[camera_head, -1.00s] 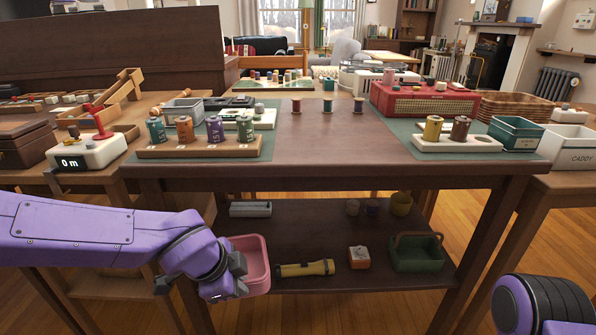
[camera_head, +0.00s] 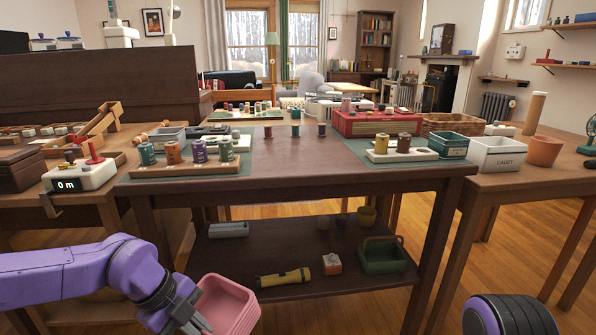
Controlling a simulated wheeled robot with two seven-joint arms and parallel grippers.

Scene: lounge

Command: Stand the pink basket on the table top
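The pink basket (camera_head: 228,305) is in my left gripper (camera_head: 196,318), in front of the table's lower shelf at the bottom of the view. It is tilted, with its open side facing up and toward the left. The fingers appear closed on its near left wall. The dark wooden table top (camera_head: 292,160) is above and beyond the basket, with a bare stretch in its middle. My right arm shows only as a purple rounded part at the bottom right; its gripper is out of view.
The lower shelf holds a flashlight (camera_head: 283,279) and a green basket (camera_head: 382,257).

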